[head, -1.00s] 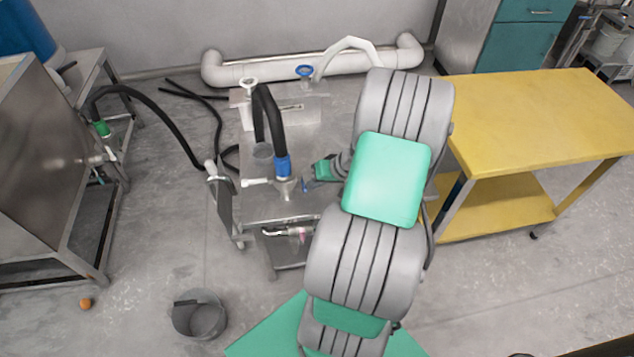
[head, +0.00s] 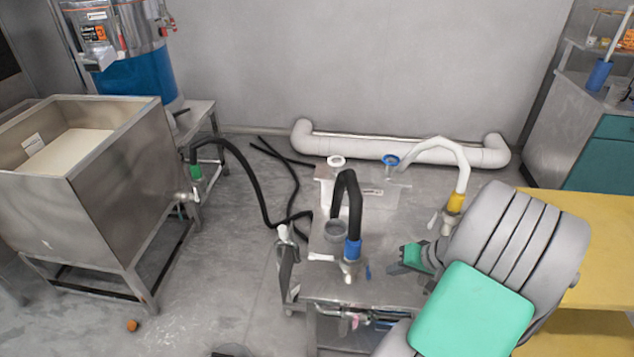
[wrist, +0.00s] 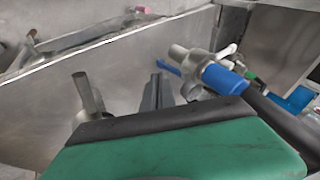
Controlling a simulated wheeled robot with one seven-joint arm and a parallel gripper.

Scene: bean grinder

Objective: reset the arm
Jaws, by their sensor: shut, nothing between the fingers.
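My gripper (head: 396,266) is at the end of my grey and green arm, over the right part of the steel bench (head: 325,285). It is shut and empty, just right of the blue hose fitting (head: 352,249) on the bench's valve. In the wrist view, the dark fingers (wrist: 157,84) point at the steel surface with nothing between them. The blue fitting (wrist: 224,79) and its metal valve show to their right there. My large arm links hide part of the bench's right side.
A steel tank (head: 110,215) stands at the left, with a black hose (head: 236,172) running towards the bench. A white pipe (head: 340,147) lies along the wall. A yellow table (head: 600,245) is at the right.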

